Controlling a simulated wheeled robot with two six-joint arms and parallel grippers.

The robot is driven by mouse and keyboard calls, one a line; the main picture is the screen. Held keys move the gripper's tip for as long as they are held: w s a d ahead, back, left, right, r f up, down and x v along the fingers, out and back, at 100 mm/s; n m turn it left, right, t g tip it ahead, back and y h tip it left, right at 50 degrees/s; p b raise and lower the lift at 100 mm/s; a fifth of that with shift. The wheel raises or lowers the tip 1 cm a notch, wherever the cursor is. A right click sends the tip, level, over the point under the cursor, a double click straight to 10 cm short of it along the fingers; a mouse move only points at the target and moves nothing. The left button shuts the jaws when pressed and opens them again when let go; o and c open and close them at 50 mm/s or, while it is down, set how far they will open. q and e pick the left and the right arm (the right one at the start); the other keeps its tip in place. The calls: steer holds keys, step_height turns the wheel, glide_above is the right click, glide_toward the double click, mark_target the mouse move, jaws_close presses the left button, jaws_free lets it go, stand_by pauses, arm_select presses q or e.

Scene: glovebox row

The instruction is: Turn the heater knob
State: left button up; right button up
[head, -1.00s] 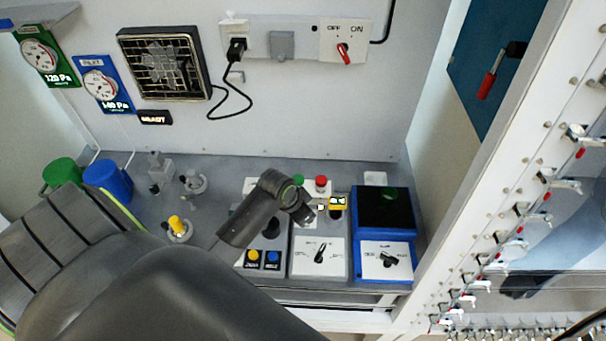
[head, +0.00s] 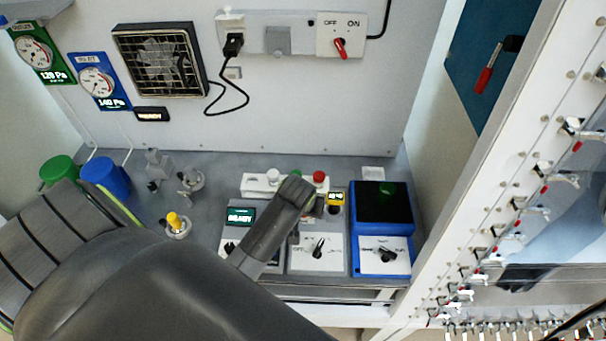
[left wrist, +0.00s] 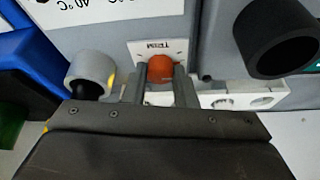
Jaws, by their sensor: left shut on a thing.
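In the head view, a grey unit has a white panel (head: 333,257) marked OFF with a black pointer knob (head: 318,248), which stands clear of my gripper. In the left wrist view, the edge of a white panel with °C marks (left wrist: 125,10) shows at the top; it seems to be the same panel. My left gripper (left wrist: 160,86) is shut on a round orange knob (left wrist: 160,68) in front of a small plate labelled TRIM (left wrist: 140,48). In the head view, my wrist hides the fingertips and this knob. My right gripper is out of view.
A blue unit (head: 357,232) with its own black knob (head: 385,254) stands to the right. A grey ring-shaped part (left wrist: 90,70) and a dark cylinder (left wrist: 278,40) flank my fingers. A red button (head: 319,176) and yellow-topped part (head: 335,199) are close by.

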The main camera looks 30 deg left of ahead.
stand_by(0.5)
arm_select(q)
steer(key=o, duration=1)
